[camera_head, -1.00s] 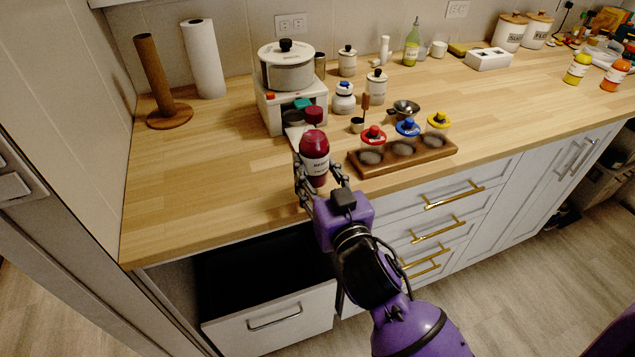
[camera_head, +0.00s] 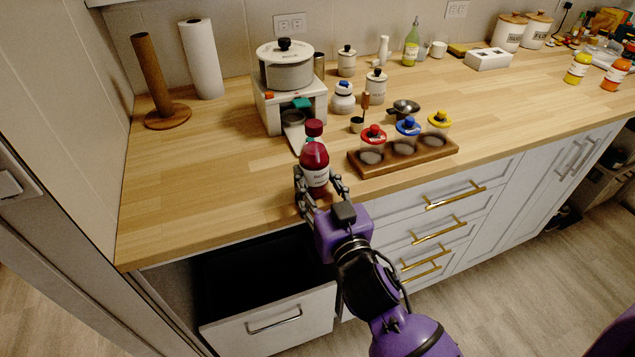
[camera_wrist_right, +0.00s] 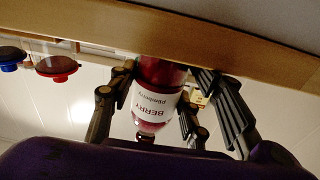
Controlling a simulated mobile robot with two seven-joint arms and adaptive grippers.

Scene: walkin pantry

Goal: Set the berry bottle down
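The berry bottle (camera_head: 314,168), dark red with a white label and red cap, stands upright at the counter's front edge, left of the wooden jar rack. My right gripper (camera_head: 320,186) is around its lower part, with fingers on both sides. In the right wrist view the bottle (camera_wrist_right: 157,95) appears upside down between the fingers (camera_wrist_right: 165,85). Its base is hidden behind the wooden counter edge (camera_wrist_right: 240,52), so I cannot tell whether it touches the top. My left gripper is not in view.
The wooden rack (camera_head: 405,158) with red-, blue- and yellow-lidded jars is close on the right. A white appliance (camera_head: 291,108) stands behind the bottle. An open drawer (camera_head: 272,322) sits below. The counter (camera_head: 215,195) is clear to the left.

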